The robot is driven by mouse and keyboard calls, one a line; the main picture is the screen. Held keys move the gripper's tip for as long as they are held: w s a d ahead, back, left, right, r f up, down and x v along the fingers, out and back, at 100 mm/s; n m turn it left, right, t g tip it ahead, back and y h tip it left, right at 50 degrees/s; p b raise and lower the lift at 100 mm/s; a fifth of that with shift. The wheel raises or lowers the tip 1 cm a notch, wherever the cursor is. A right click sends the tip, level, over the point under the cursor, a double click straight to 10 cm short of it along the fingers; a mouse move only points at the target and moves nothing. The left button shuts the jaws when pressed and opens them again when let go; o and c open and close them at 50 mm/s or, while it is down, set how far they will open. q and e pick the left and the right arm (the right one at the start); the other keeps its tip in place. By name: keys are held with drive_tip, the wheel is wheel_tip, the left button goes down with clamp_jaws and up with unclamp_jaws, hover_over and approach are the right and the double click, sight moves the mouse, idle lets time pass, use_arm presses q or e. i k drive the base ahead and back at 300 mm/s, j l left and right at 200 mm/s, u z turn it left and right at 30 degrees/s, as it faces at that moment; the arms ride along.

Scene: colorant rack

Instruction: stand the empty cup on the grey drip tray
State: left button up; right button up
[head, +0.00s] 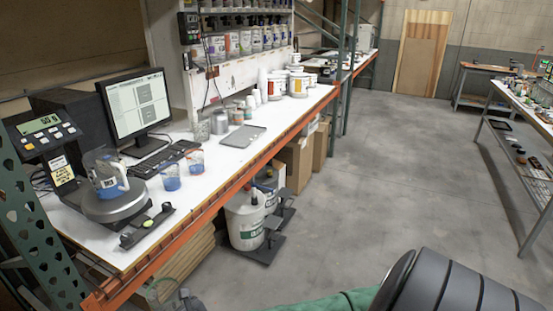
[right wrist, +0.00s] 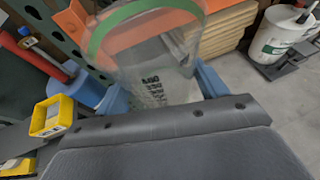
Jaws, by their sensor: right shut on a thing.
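The grey drip tray (head: 243,137) lies flat on the white bench top, with nothing standing on it. In the right wrist view a clear cup (right wrist: 155,62) with dark printing and a green band at its rim sits between the two blue fingers of my right gripper (right wrist: 160,88). The gripper is shut on the cup. I see no paint in the cup, though its bottom is hidden behind the wrist. My left gripper is in neither view.
Two cups with blue contents (head: 170,178) (head: 196,162) stand left of the tray. A pitcher sits on the round scale (head: 115,205). Cans and white tubs (head: 299,85) stand behind the tray. An orange beam (head: 215,188) edges the bench. A white bucket (head: 245,218) stands below.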

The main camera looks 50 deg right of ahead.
sight(238, 141)
drive_tip(key=i+l+z, duration=0.65)
drive_tip(key=z, duration=0.15)
drive_tip(key=i+l+z, duration=0.1)
drive_tip(key=i+z, duration=0.35)
